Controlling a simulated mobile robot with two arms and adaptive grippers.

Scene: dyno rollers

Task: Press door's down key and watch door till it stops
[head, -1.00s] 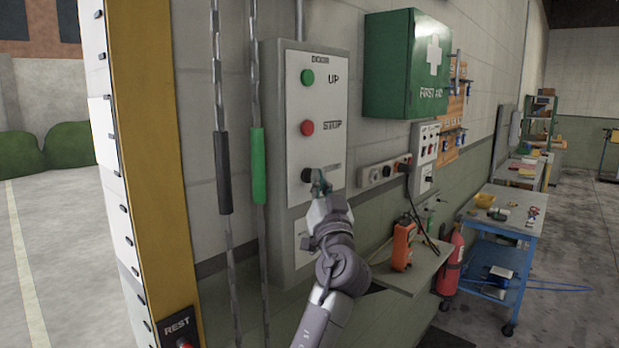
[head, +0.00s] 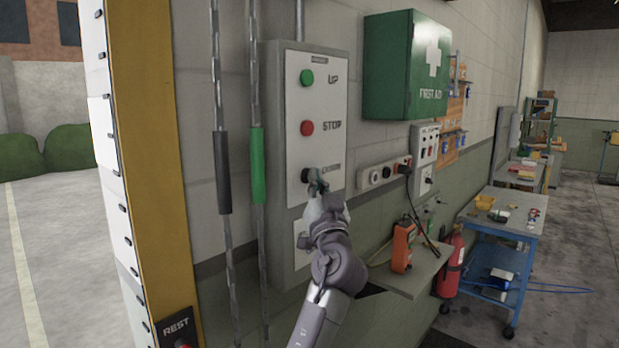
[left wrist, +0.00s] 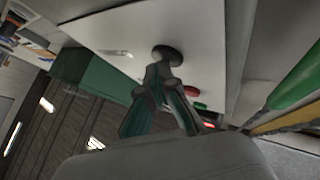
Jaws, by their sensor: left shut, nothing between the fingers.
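The door's grey control box (head: 274,100) is on the wall, with a green UP key (head: 306,77), a red STOP key (head: 307,128) and a black key (head: 306,175) below them, its label too small to read. My left gripper (head: 316,182) is shut and empty, its fingertips at the black key and covering part of it. In the left wrist view the black key (left wrist: 167,55) is right at the shut fingertips (left wrist: 160,78); whether it is pressed in, I cannot tell. The door itself is not clearly visible. My right gripper is not in view.
Two hanging rods with a black grip (head: 222,172) and a green grip (head: 257,165) are left of the box. A green first aid cabinet (head: 390,65) is on the right. A small shelf with an orange device (head: 403,245) juts out below, near a fire extinguisher (head: 452,262).

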